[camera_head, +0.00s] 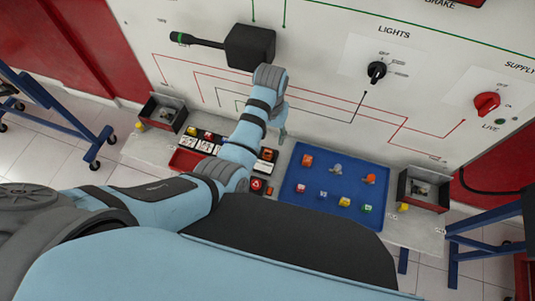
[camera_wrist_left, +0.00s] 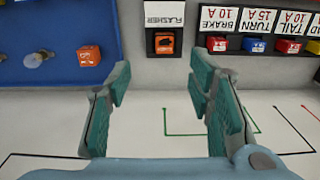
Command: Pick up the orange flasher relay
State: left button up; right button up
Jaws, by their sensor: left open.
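The orange flasher relay (camera_wrist_left: 165,43) sits in a black holder under a white card reading FLASHER in the left wrist view. In the head view it is a small orange block (camera_head: 267,154) just beside my left arm. My left gripper (camera_wrist_left: 158,76) is open and empty, its two green-padded fingers spread apart with the relay showing beyond the gap between them. In the head view the gripper (camera_head: 282,132) is partly hidden behind its wrist and hangs near the panel, close to the relay. My right gripper is not in view.
A blue tray (camera_head: 325,197) with several small parts lies right of the relay; an orange block (camera_head: 307,161) is on it. Labelled coloured fuses (camera_wrist_left: 258,44) stand on the relay's other side. The upright white panel (camera_head: 330,95) rises close behind.

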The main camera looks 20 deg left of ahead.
pick_arm(q)
jog(key=b, duration=0.1)
send_over(267, 153)
jog(key=f, duration=0.4)
jog(key=shift+s+d+f, duration=0.15)
jog(key=shift+d+f, duration=0.15)
jog(key=shift+f, duration=0.45)
jog(key=f, duration=0.1)
jog(key=f+b, duration=0.1)
jog(key=f, duration=0.1)
jog(key=f+b, duration=0.1)
jog(key=f, duration=0.1)
jog(key=shift+a+f, duration=0.1)
jog(key=shift+a, duration=0.15)
jog(key=shift+c, duration=0.5)
jog(key=c, duration=1)
